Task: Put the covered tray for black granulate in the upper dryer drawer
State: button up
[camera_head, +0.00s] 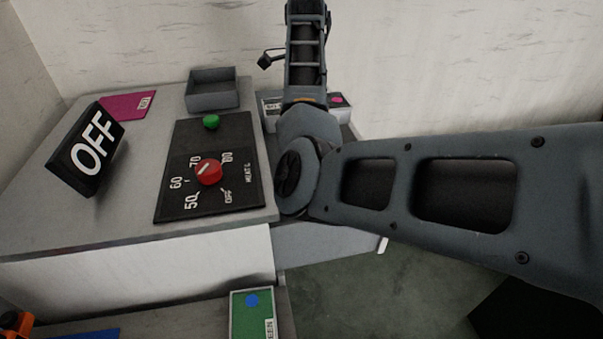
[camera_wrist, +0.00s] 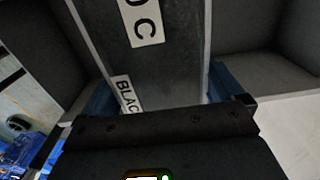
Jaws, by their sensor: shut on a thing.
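In the wrist view my gripper (camera_wrist: 165,98) has its blue fingers on either side of the covered tray (camera_wrist: 167,62) and is shut on it. The tray has a dark grey cover, light side edges and white labels; one reads "BLAC", the other is cut off. Dark grey walls flank the tray on both sides, like the inside of a drawer; I cannot tell whether the tray rests on its floor. In the head view the dryer (camera_head: 100,215) stands at left, and a pale drawer-like panel (camera_head: 325,242) juts out at its right. My arm hides the gripper and held tray there.
The dryer top carries an OFF sign (camera_head: 90,150), a black dial panel with red knob (camera_head: 208,172), a green button (camera_head: 211,122), an open grey tray (camera_head: 212,92) and a magenta card (camera_head: 128,106). A green-topped box (camera_head: 252,316) stands at the front. The floor at right is mostly clear.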

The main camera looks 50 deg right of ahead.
notch_tip(320, 180, down, 4)
jog(key=shift+s+f, duration=0.1)
jog(key=shift+s, duration=0.05)
notch_tip(320, 180, down, 12)
jog(key=b, duration=0.3)
jog(key=shift+r+b, duration=0.2)
jog(key=shift+b, duration=0.15)
jog(key=shift+f, duration=2.55)
jog(key=shift+f, duration=0.15)
jog(key=o, duration=1.1)
jog(key=shift+a, duration=0.1)
notch_tip(320, 180, up, 12)
jog(key=shift+r, duration=0.1)
